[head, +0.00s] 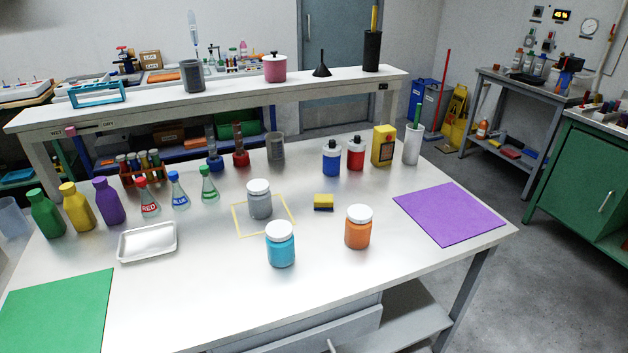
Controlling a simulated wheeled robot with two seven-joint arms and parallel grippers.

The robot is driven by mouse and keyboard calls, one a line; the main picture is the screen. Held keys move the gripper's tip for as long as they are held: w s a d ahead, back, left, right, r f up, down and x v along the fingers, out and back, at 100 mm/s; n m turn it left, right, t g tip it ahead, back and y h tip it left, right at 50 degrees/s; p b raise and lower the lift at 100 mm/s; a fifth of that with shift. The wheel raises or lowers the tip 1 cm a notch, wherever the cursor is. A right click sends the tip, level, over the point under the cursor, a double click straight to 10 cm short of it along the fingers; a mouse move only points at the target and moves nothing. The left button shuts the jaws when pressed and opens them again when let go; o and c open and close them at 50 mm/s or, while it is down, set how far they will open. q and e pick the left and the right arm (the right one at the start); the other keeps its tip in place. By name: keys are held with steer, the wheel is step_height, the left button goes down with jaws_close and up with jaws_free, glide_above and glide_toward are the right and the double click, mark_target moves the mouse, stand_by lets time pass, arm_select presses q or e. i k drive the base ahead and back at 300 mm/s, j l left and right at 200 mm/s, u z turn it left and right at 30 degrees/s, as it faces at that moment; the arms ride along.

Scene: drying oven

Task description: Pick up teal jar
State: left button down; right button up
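The teal jar (280,246) stands upright near the front middle of the white table (210,290). It is a blue-teal jar with a white lid. An orange jar (358,229) with a white lid stands to its right and apart from it. A grey jar (260,201) with a white lid stands behind it, inside a yellow square outline (237,226). Neither of my grippers shows in the head view.
A white tray (148,242) lies to the left. A green mat (55,315) lies front left and a purple mat (449,213) right. Bottles and flasks stand at the left and back. The front middle is clear.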

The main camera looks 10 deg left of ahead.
mark_target(280, 238)
steer(key=k+j+u, duration=0.15)
steer(key=j, duration=0.2)
steer(key=k+j+u, duration=0.1)
steer(key=j, duration=0.3)
steer(key=k+j+u, duration=0.15)
steer(key=j, duration=0.25)
steer(key=k, duration=0.1)
